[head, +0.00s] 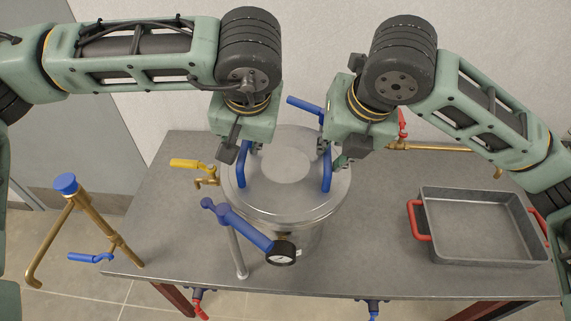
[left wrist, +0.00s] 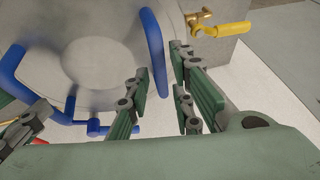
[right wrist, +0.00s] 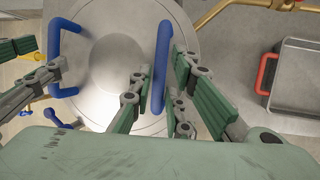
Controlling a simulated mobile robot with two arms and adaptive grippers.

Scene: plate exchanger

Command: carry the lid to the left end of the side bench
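The round metal lid (head: 287,190) sits on the metal vessel (head: 305,243), with two upright blue handles. The left handle (head: 243,178) also shows in the left wrist view (left wrist: 154,50). The right handle (head: 327,170) also shows in the right wrist view (right wrist: 161,60). My left gripper (left wrist: 160,88) is open, with its fingers on either side of the left handle. My right gripper (right wrist: 156,88) is open, with its fingers on either side of the right handle; one finger looks very near it. In the head view, the wrists partly hide both handles. I cannot make out a separate side bench.
A grey tray (head: 485,258) with red handles lies on the table (head: 390,265) at right. A yellow-handled valve (head: 190,165), a blue lever (head: 240,228) and a pressure gauge (head: 281,252) crowd the vessel. A brass pipe (head: 62,225) with a blue cap stands at left.

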